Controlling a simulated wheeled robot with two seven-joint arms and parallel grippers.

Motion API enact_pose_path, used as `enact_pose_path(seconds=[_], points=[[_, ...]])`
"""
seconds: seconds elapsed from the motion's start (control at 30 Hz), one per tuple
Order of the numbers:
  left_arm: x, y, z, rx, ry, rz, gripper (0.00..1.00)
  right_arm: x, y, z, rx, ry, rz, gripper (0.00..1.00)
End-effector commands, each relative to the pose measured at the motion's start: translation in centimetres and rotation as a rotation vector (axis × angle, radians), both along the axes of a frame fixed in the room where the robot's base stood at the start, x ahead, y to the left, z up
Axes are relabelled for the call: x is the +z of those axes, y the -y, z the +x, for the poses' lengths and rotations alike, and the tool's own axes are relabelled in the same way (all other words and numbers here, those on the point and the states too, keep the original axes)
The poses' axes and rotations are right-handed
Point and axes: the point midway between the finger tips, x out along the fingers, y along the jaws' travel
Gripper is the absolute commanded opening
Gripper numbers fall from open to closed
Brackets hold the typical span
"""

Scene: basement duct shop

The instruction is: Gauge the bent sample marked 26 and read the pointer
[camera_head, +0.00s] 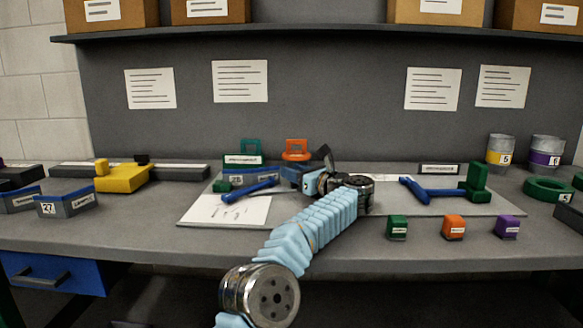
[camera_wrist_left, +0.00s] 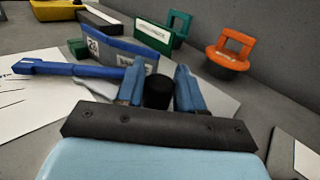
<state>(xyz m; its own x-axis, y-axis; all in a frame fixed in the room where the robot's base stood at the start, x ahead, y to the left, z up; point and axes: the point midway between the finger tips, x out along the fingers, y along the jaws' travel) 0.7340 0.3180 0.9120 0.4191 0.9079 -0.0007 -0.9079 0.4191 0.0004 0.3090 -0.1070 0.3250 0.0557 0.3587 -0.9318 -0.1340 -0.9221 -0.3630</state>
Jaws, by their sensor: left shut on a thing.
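The bent sample marked 26 (camera_head: 262,175) is a grey strip with a blue top edge, standing on the bench mat left of my left gripper. It also shows in the left wrist view (camera_wrist_left: 118,52), where a finger covers part of its right end. My left gripper (camera_head: 312,182) is shut on a black round knob (camera_wrist_left: 158,92), seen between its blue fingertips in the left wrist view. A blue-handled tool (camera_head: 250,190) lies in front of the sample. What the knob belongs to is hidden, and I cannot read a pointer. My right gripper is not in view.
Green (camera_head: 243,150) and orange (camera_head: 297,150) handled blocks stand behind the sample. Another blue-handled tool (camera_head: 430,190) lies right. Small green, orange and purple blocks (camera_head: 453,227) line the front. Sample 27 (camera_head: 68,204) stands far left. A marked sheet (camera_head: 225,210) lies front left.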

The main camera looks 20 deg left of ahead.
Motion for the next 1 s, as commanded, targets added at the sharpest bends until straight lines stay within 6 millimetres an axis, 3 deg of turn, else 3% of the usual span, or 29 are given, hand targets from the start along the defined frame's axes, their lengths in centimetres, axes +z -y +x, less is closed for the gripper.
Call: enact_pose_path(seconds=[0.5, 0.53, 0.63, 1.0], points=[[0.21, -0.01, 0.05, 0.011, 0.004, 0.004, 0.00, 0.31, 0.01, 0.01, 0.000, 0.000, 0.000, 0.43], [0.22, -0.01, 0.05, 0.011, 0.004, 0.004, 0.40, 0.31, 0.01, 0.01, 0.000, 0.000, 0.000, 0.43], [0.20, -0.01, 0.04, 0.012, 0.003, 0.003, 0.56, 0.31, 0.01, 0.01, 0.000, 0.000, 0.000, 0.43], [0.61, 0.07, 0.03, 0.013, 0.004, 0.001, 0.56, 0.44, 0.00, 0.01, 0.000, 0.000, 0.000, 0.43]])
